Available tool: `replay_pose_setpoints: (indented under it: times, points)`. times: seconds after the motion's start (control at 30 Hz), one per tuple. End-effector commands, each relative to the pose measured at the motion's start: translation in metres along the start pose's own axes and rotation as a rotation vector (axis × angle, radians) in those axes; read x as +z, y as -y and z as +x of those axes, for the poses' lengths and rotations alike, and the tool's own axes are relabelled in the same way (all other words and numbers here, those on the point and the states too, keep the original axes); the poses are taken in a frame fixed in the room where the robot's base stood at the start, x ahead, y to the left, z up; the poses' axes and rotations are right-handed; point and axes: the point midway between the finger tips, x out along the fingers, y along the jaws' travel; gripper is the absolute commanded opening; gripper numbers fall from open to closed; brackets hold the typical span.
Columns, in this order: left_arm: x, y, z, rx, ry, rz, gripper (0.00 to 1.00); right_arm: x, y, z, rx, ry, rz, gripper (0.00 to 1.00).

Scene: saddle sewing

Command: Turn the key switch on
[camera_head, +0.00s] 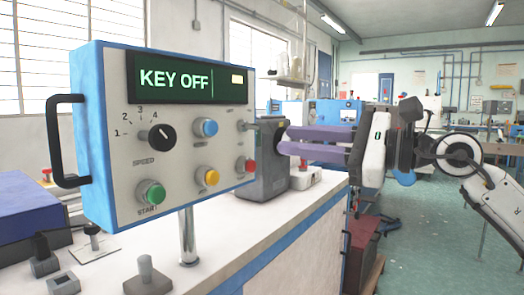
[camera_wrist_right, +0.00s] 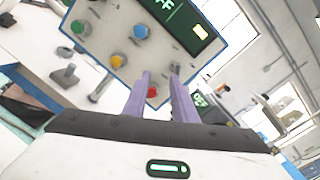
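The control box (camera_head: 170,135) is a blue-edged panel on a metal post. Its green display (camera_head: 190,78) reads "KEY OFF". A small key switch (camera_head: 246,125) sticks out at the panel's right side; its exact angle is too small to tell. My right gripper (camera_head: 283,140) comes in from the right with two purple fingers apart and nothing visibly held. Its tips are just right of the panel, near the key switch. In the right wrist view the fingers (camera_wrist_right: 161,72) point at the panel's lower right part, with a gap between them. My left gripper is not in view.
The panel also has a black speed dial (camera_head: 162,137), a green start button (camera_head: 151,192), and blue, yellow and red buttons (camera_head: 250,166). A black handle (camera_head: 62,140) is on its left side. A grey machine housing (camera_head: 268,175) stands behind the fingertips on the white bench (camera_head: 235,235).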

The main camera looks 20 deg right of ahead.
Motion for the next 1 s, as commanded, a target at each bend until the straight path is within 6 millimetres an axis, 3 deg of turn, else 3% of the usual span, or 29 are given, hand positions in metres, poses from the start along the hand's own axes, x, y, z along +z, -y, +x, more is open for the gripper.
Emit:
replay_pose_setpoints:
  times: [0.1, 0.23, 0.7, 1.0]
  points:
    - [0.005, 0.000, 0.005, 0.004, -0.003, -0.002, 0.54, 0.002, 0.018, -0.017, -0.047, -0.057, -0.137, 0.25]
    - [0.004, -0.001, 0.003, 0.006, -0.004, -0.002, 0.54, 0.004, 0.026, -0.017, -0.063, -0.078, -0.184, 0.25]
    - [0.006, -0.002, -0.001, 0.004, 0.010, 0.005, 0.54, 0.001, 0.031, 0.061, -0.062, -0.075, -0.180, 0.25]
    - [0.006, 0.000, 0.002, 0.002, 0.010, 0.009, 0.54, -0.002, 0.032, 0.080, -0.063, -0.076, -0.180, 0.25]
